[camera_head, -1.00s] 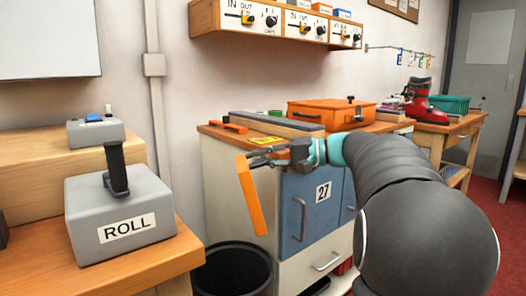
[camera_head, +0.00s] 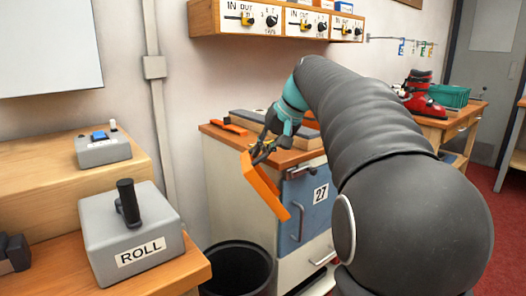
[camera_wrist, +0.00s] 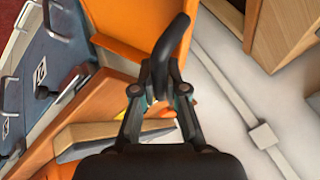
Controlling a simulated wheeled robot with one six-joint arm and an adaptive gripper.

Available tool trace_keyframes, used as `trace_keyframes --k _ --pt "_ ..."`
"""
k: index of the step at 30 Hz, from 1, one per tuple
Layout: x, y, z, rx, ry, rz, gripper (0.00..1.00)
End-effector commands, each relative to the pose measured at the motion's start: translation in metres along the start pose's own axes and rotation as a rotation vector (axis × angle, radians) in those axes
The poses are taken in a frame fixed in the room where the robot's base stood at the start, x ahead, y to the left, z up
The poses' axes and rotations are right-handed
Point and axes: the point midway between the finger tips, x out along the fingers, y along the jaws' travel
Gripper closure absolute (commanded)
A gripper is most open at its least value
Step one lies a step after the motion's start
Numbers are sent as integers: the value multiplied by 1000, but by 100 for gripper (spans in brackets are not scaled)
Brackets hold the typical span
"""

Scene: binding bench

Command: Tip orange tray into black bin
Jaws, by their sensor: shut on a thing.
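The orange tray (camera_head: 266,186) hangs steeply tilted from my gripper (camera_head: 262,153), its lower end toward the right. My gripper is shut on its upper edge. In the wrist view the tray (camera_wrist: 118,32) fills the top middle, and the gripper fingers (camera_wrist: 160,85) meet at its edge. The tray is in front of the cabinet's blue door. The black bin (camera_head: 238,268) stands on the floor below it, cut off by the frame's bottom. The bin's visible inside looks dark and empty. The tray's lower end appears above and to the right of the bin's opening.
The blue-doored cabinet (camera_head: 309,206) marked 27 stands directly behind the tray. At left, a grey ROLL box (camera_head: 132,235) with a black lever stands on a wooden bench. A shelf with switches (camera_head: 275,20) hangs above. A red boot (camera_head: 424,103) is at far right.

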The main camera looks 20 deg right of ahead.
Motion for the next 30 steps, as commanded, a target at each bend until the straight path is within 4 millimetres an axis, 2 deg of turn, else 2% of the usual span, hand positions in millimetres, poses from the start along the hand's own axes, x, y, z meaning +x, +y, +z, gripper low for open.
trace_keyframes --k 13,30 --pt "-16 -10 -7 -143 1 338 100" --pt "-19 -9 -8 -153 1 370 100"
